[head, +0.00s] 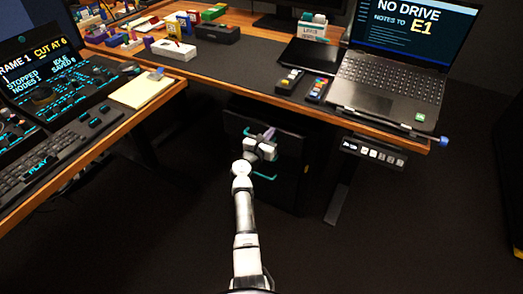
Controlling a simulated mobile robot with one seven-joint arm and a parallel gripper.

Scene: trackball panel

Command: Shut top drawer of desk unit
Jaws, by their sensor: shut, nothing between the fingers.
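The dark desk unit (295,180) stands under the wooden desk, and its front is partly hidden by my arm. Its top drawer (238,120) appears to stick out toward me, but the dark picture leaves how far unclear. My gripper (265,142) is shut and empty in front of the upper part of the unit. A teal handle-like bar (265,177) shows just below it. I cannot tell whether my gripper touches the drawer.
The desk edge (290,100) runs above the unit. A desk leg (337,204) and a control strip (374,152) are to the right. A second desk with a keyboard (40,160) is at left. The dark floor in front is clear.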

